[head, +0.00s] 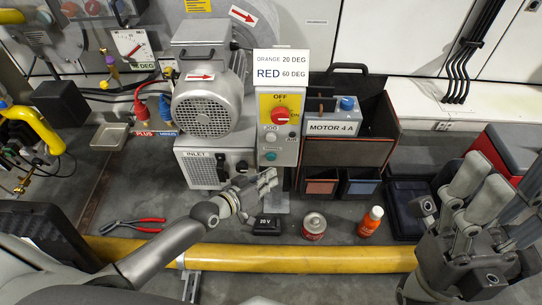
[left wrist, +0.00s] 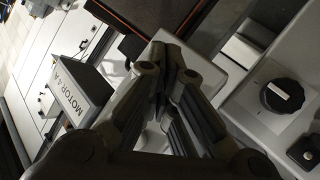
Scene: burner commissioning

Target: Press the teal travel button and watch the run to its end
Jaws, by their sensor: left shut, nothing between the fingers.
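The teal travel button (head: 271,156) is low on the grey control post (head: 270,132), below the red rotary switch (head: 280,114) and a pale JOG button (head: 270,137). My left gripper (head: 267,180) is shut and empty, just below the teal button in the head view; whether it touches the post is unclear. In the left wrist view the closed fingers (left wrist: 172,60) fill the middle, and the teal button cannot be seen. My right gripper (head: 480,190) stands at the right, clear of the post; its finger gap is hard to read.
The grey motor (head: 207,97) stands left of the post and the MOTOR 4 A box (head: 333,128) right of it. A black 20 V block (head: 266,225), a tin (head: 314,226), an orange bottle (head: 370,222) and red pliers (head: 133,226) lie nearby. A yellow pipe (head: 300,259) crosses the front.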

